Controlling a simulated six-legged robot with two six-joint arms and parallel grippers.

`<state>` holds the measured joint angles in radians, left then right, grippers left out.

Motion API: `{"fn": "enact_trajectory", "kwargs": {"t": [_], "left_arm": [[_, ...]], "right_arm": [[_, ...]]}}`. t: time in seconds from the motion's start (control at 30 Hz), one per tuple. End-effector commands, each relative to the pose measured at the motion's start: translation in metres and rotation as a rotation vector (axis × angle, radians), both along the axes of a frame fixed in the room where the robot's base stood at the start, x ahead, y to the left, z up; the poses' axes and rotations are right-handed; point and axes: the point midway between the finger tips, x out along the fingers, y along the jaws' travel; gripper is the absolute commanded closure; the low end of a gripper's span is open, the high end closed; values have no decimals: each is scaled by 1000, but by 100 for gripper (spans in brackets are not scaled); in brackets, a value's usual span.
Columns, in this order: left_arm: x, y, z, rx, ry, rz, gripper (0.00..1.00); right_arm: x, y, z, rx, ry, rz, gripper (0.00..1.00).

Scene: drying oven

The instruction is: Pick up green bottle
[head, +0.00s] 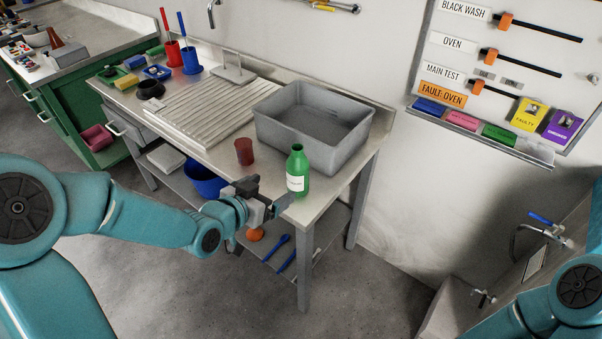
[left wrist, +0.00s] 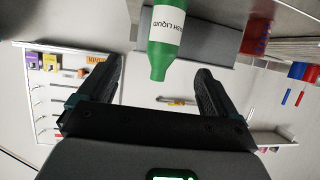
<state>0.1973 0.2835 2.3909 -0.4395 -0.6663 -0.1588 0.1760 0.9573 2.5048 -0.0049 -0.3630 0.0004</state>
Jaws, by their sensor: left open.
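The green bottle (head: 298,172) with a white label stands upright near the front right corner of the metal table (head: 215,154). My left gripper (head: 266,197) is open and empty at the table's front edge, just left of and in front of the bottle's lower part. In the left wrist view the bottle (left wrist: 163,47) appears upside down, its neck in line with the gap between the two open fingers (left wrist: 157,85). I cannot tell whether it is inside the jaws. My right gripper is out of view; only part of that arm shows.
A dark red cup (head: 244,151) stands left of the bottle. A grey basin (head: 268,131) is close behind the bottle. A ribbed drainboard (head: 190,118) lies further left. A blue bowl (head: 203,182) sits on the lower shelf. Free floor lies in front of the table.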

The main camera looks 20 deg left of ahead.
Motion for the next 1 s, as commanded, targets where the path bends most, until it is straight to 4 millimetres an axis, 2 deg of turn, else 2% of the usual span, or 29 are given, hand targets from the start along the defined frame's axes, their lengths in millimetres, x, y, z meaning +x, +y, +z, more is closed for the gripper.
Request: {"fn": "enact_trajectory", "kwargs": {"t": [0.17,0.5,0.77,1.0], "left_arm": [[15,1,-4,2,-9,3,8],[82,-15,-31,3,-11,5,8],[104,-22,-39,1,-11,7,8],[139,-32,-50,2,-11,7,8]], "right_arm": [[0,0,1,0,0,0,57],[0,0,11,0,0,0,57],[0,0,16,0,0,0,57],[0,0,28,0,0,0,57]]}}
